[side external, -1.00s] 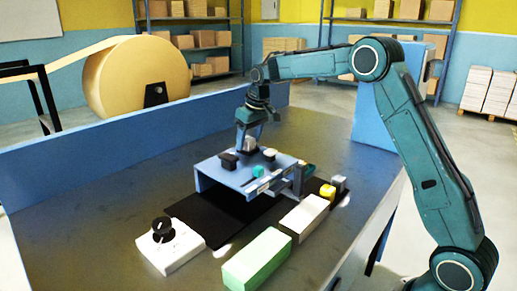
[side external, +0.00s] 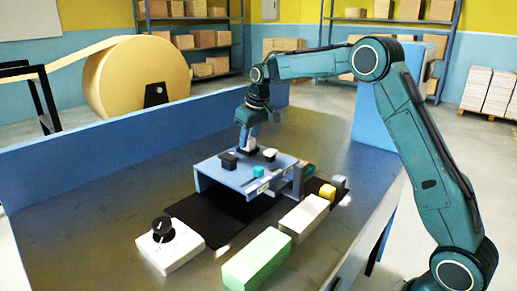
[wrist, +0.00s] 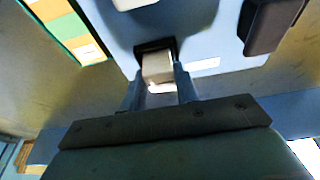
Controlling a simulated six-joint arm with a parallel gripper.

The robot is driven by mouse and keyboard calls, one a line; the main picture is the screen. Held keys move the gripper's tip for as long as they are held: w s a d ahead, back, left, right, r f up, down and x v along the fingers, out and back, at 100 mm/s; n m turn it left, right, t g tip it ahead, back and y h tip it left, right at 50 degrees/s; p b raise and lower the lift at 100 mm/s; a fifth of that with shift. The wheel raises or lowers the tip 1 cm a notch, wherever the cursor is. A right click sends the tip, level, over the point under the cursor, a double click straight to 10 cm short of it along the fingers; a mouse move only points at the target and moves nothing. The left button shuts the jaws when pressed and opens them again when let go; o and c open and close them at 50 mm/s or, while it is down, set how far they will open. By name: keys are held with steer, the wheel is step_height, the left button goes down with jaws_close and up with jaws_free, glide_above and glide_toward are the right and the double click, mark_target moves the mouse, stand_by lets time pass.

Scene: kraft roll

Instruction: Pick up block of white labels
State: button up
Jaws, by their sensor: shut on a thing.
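A small off-white block, which looks like the block of white labels (wrist: 157,67), stands at a dark holder on the blue raised platform (side external: 228,179). It is mostly hidden by the fingers in the side view. My gripper (side external: 249,143) points down at the platform's back edge. In the wrist view my gripper (wrist: 160,82) has one finger on each side of the block and is shut on it. The dark holder (wrist: 155,46) shows around the block's far end. I cannot tell whether the block is clear of the holder.
Beside my gripper on the platform are a black block (side external: 228,161), a teal cube (side external: 259,171) and a small white-topped piece (side external: 270,154). In front lie a long white block (side external: 304,218), a green block (side external: 257,260) and a white box with a black knob (side external: 170,246).

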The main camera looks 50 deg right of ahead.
step_height(320, 180, up, 10)
stand_by(0.6)
steer(key=shift+f, duration=0.1)
stand_by(0.5)
